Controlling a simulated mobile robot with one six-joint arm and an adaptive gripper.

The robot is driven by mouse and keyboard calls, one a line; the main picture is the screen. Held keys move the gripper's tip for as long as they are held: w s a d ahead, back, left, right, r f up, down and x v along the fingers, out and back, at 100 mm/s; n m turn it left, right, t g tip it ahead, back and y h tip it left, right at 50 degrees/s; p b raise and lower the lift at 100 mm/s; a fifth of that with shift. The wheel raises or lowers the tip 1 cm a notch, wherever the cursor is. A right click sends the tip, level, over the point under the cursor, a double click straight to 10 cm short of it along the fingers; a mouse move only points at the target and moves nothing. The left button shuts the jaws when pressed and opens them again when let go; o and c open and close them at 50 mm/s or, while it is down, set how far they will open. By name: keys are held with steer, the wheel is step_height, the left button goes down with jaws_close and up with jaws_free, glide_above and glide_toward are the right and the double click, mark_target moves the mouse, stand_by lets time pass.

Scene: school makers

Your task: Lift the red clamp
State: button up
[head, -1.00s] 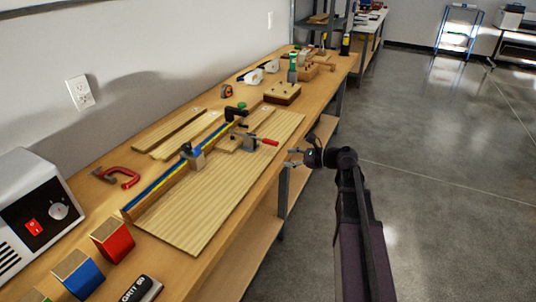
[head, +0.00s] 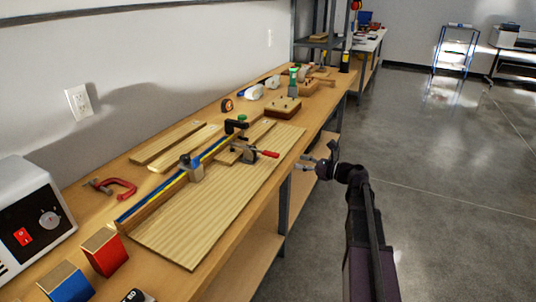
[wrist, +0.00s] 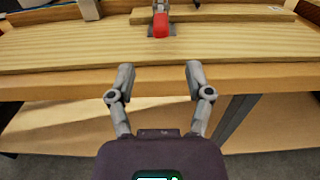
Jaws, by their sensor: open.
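A red C-clamp (head: 122,190) lies on the wooden workbench (head: 95,223) at the left in the head view, between the wall and a long board. A second clamp, a toggle clamp (head: 249,153) with a red handle, is on the long board (head: 213,212); its red handle also shows at the top of the wrist view (wrist: 161,24). My gripper (head: 308,163) is off the bench's front edge, far to the right of the C-clamp. In the wrist view my gripper (wrist: 159,74) is open and empty, its fingers pointing at the bench edge. The C-clamp is outside the wrist view.
A white box with a red switch (head: 35,225) and coloured blocks (head: 105,251) stand near the C-clamp. A fence with blue and yellow stripes (head: 165,190) lies along the long board. Open floor (head: 440,220) is on the right.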

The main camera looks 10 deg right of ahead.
mark_target(264, 152)
steer(key=x, duration=1.3)
steer(key=shift+w+a, duration=0.1)
steer(key=shift+c, duration=0.2)
jaws_close()
